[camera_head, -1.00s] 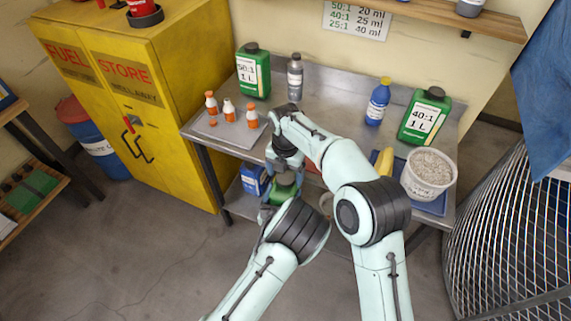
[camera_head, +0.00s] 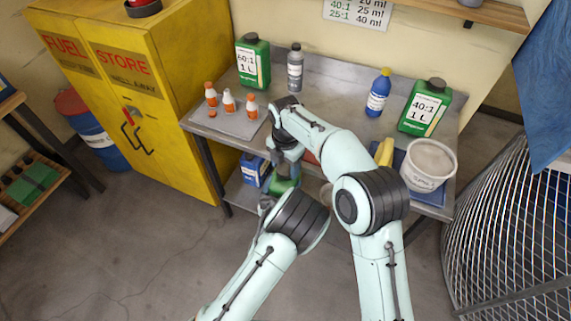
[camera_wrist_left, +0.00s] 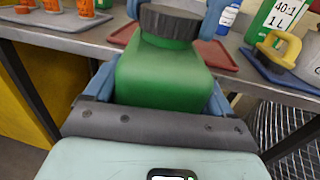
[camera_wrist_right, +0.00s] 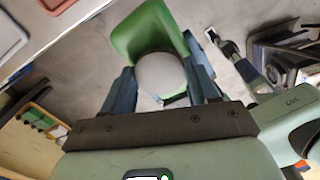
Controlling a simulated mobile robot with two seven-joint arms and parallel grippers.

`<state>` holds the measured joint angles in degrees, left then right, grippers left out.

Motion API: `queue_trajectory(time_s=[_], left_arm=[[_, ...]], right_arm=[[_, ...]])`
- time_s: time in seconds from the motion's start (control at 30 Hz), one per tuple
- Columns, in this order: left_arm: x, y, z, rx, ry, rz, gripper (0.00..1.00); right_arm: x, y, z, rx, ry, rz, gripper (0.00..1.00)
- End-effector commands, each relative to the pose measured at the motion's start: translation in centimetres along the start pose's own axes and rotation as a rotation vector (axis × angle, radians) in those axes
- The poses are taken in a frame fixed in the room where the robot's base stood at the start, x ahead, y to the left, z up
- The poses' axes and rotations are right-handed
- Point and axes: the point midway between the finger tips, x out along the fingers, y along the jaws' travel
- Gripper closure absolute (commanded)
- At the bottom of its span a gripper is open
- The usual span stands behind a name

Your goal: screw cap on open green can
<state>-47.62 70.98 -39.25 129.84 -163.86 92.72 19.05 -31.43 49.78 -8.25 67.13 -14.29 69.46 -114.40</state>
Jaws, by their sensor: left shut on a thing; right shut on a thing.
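The green can (camera_head: 284,184) is held in front of the bench by my left gripper (camera_head: 271,194), shut on its sides. The left wrist view shows the can (camera_wrist_left: 165,80) between the blue fingers, roughly upright. A dark ribbed cap (camera_wrist_left: 170,24) sits at the can's top with no clear gap under it. My right gripper (camera_head: 286,166) comes from above and is shut on the cap. In the right wrist view the cap's round top (camera_wrist_right: 160,75) lies between the fingers, over the green can (camera_wrist_right: 145,32). The thread is hidden.
The metal bench (camera_head: 335,110) bears a capped green can (camera_head: 253,62) at left, another (camera_head: 424,108) at right, a grey bottle (camera_head: 295,68), a blue bottle (camera_head: 378,93) and a tray (camera_head: 232,124) of small bottles. A white bucket (camera_head: 428,165) stands at the right front.

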Motion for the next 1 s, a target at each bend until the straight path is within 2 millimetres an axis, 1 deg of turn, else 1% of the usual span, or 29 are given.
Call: queue_trajectory(time_s=[0.03,0.1,0.2,0.3,0.53,0.57,0.6,0.63,0.9,1.0], left_arm=[[0.11,-0.03,0.28,0.0,-0.009,-0.001,1.0],[0.11,-0.03,0.27,0.0,-0.009,-0.001,1.0],[0.1,-0.04,0.27,0.0,-0.008,-0.001,1.0],[0.1,-0.05,0.27,0.0,-0.008,-0.001,1.0],[0.1,-0.07,0.27,0.0,-0.008,-0.002,1.0],[0.1,-0.07,0.26,0.0,-0.008,-0.002,1.0],[0.1,-0.07,0.27,0.0,-0.008,-0.002,1.0],[0.1,-0.06,0.27,0.0,-0.008,-0.002,1.0],[0.11,-0.03,0.28,0.0,-0.009,-0.001,1.0],[0.11,-0.02,0.28,0.0,-0.009,-0.001,1.0]], right_arm=[[-0.06,0.05,0.01,0.079,-0.001,0.001,0.78],[-0.05,0.05,0.0,0.18,-0.001,0.001,0.78],[-0.04,0.06,0.0,0.276,0.0,0.002,0.78],[-0.04,0.07,-0.01,0.311,0.0,0.002,0.78],[-0.05,0.08,-0.01,0.31,0.0,0.002,0.78],[-0.06,0.08,-0.01,0.31,0.0,0.002,0.35],[-0.06,0.08,-0.01,0.31,0.0,0.002,0.22],[-0.06,0.08,-0.01,0.31,0.0,0.002,0.16],[-0.11,0.06,0.01,0.309,0.0,0.002,0.16],[-0.89,0.1,0.05,0.309,-0.001,0.004,0.16]])
